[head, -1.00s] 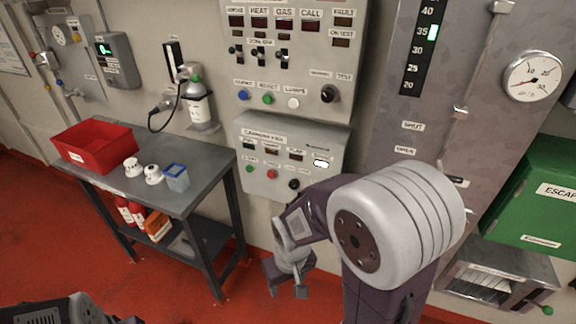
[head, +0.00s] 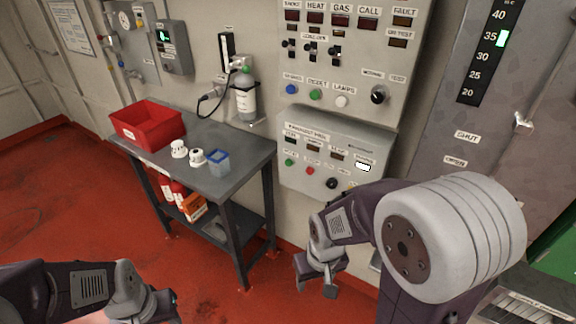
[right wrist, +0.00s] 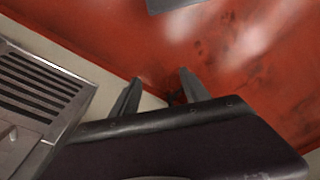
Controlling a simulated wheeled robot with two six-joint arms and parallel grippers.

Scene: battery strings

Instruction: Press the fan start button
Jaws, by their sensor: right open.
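The exhaust fan panel (head: 300,178) is the lower grey box on the wall in the head view. Its bottom row holds a green button (head: 289,162), a red button (head: 310,170) and a black knob (head: 331,183). The small labels are too blurred to read surely. My right gripper (head: 316,286) is open and empty, low in front of the wall, below the panel and apart from it. Its two fingers show spread in the right wrist view (right wrist: 158,96), with nothing between them. My left gripper (head: 166,305) is at the bottom left; its fingers are not clear.
The upper alarm panel (head: 360,75) has more buttons. Red floor is open at left.

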